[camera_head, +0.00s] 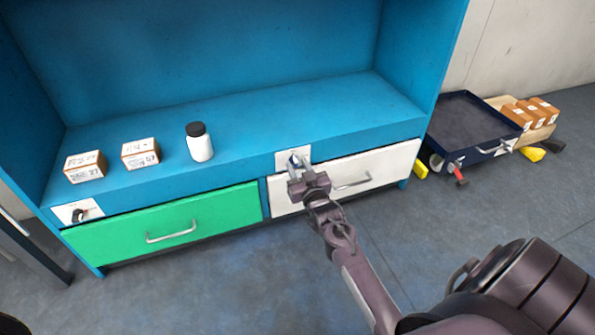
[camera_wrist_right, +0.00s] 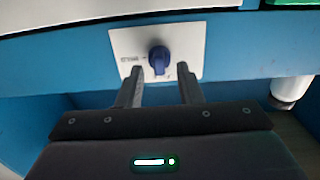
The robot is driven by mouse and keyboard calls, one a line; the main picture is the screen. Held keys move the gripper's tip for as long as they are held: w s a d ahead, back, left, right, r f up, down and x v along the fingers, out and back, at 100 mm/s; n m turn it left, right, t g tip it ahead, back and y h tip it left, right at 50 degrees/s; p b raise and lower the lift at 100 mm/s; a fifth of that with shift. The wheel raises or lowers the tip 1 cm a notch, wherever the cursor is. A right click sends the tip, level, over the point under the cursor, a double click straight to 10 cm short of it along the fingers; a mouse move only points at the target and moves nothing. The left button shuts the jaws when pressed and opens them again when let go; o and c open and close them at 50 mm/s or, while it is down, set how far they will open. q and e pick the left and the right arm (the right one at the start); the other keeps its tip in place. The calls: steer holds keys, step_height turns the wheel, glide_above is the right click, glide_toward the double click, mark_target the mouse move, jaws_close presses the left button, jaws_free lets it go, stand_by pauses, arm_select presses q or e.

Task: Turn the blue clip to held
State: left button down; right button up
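The blue clip (camera_wrist_right: 159,60) is a small blue knob on a white plate (camera_wrist_right: 125,42), with faint lettering to one side in the right wrist view. In the head view the plate (camera_head: 284,160) sits on the blue shelf's front edge above the white drawer, and my gripper largely covers the clip. My right gripper (camera_wrist_right: 159,69) is open, with one finger on each side of the clip. Whether either finger touches it, I cannot tell. It also shows in the head view (camera_head: 299,169). My left gripper is not in view.
A green drawer (camera_head: 120,236) and a white drawer (camera_head: 388,166) have bar handles. A black knob (camera_head: 79,215) is above the green one. Two boxes and a white bottle (camera_head: 201,149) stand on the shelf. A dark cart (camera_head: 466,120) with a red lever (camera_head: 459,176) stands right.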

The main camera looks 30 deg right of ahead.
steer(key=shift+w+d, duration=0.1)
steer(key=shift+w, duration=0.45)
steer(key=shift+c, duration=0.3)
steer(key=c, duration=0.6)
